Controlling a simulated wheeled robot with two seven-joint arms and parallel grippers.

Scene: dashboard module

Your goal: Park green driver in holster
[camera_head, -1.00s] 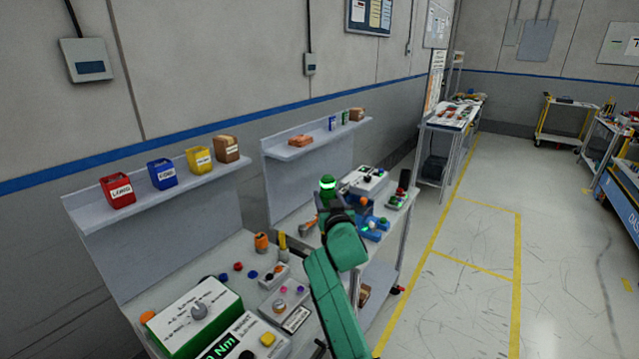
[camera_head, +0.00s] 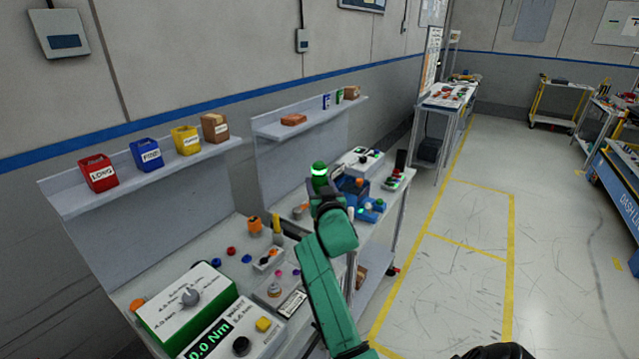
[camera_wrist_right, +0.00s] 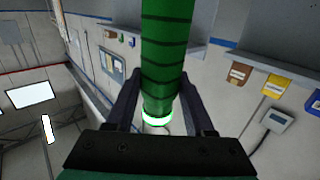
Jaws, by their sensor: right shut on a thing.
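The green driver (camera_head: 319,170) stands roughly upright above the workbench, with a bright lit ring near its top. My right gripper (camera_head: 322,190) is shut on it. In the right wrist view the ribbed green body of the driver (camera_wrist_right: 163,50) runs between the two dark fingers of the gripper (camera_wrist_right: 160,90), with the glowing ring close to the palm. In the head view my right arm hides part of the bench below the driver. I cannot pick out the holster with certainty. My left gripper is not in view.
An orange part (camera_head: 254,225) and a yellow upright part (camera_head: 277,223) stand on the bench. A green torque box (camera_head: 187,304) is at the near left. Blue fixtures (camera_head: 372,210) lie right of the gripper. Shelves with bins (camera_head: 146,154) line the wall.

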